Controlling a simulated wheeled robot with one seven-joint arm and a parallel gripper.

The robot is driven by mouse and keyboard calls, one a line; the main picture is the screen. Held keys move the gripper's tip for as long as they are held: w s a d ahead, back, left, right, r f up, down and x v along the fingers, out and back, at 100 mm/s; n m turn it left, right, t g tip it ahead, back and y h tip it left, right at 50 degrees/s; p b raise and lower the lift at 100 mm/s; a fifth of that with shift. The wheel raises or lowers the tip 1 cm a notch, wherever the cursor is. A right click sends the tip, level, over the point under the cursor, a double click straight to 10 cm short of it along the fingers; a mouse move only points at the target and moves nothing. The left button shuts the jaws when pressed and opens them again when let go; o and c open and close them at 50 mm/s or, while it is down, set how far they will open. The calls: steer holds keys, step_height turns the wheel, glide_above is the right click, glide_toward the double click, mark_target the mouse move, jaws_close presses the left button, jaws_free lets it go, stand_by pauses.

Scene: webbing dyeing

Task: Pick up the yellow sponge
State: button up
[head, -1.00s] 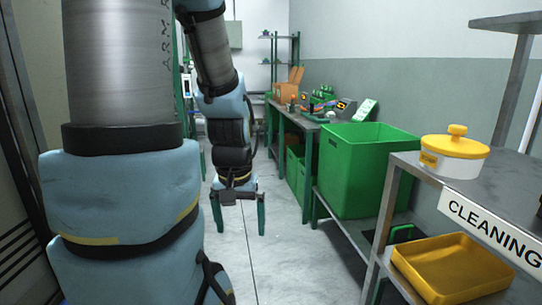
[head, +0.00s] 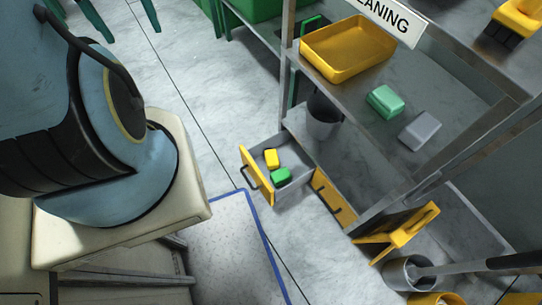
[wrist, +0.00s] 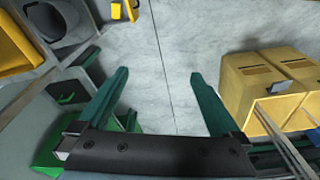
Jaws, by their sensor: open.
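The yellow sponge (head: 272,158) lies in an open drawer (head: 249,177) low on the shelf unit, beside a green sponge (head: 281,175). The drawer is grey inside with a yellow front and a dark handle. My gripper (head: 133,35) shows at the top left of the head view, above the floor and well apart from the drawer. In the wrist view my gripper (wrist: 159,73) is open, with bare floor between its green fingers. I cannot make out the yellow sponge in the wrist view.
A second drawer (head: 334,197) is shut. Above, a shelf holds a yellow tray (head: 347,48), a green block (head: 385,101) and a grey block (head: 420,131). A grey bucket (head: 323,118) stands behind the open drawer. Cardboard boxes (wrist: 245,90) show right in the wrist view.

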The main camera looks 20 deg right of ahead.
stand_by(0.5)
steer(key=m+g+b, duration=0.1)
steer(key=g+b, duration=0.1)
steer(key=b, duration=4.4)
glide_above(272, 157)
steer(key=f, duration=7.3)
steer(key=shift+w+a, duration=0.1)
steer(key=shift+a, duration=0.15)
steer(key=shift+d+f+b, duration=0.15)
steer(key=shift+f+b, duration=0.25)
steer(key=shift+f, duration=0.2)
step_height(272, 157, down, 5)
steer(key=shift+f+b, duration=0.1)
steer(key=shift+b, duration=1.15)
step_height(272, 157, down, 5)
steer(key=b, duration=0.3)
steer(key=shift+d+f+b, duration=0.1)
steer(key=shift+b, duration=0.3)
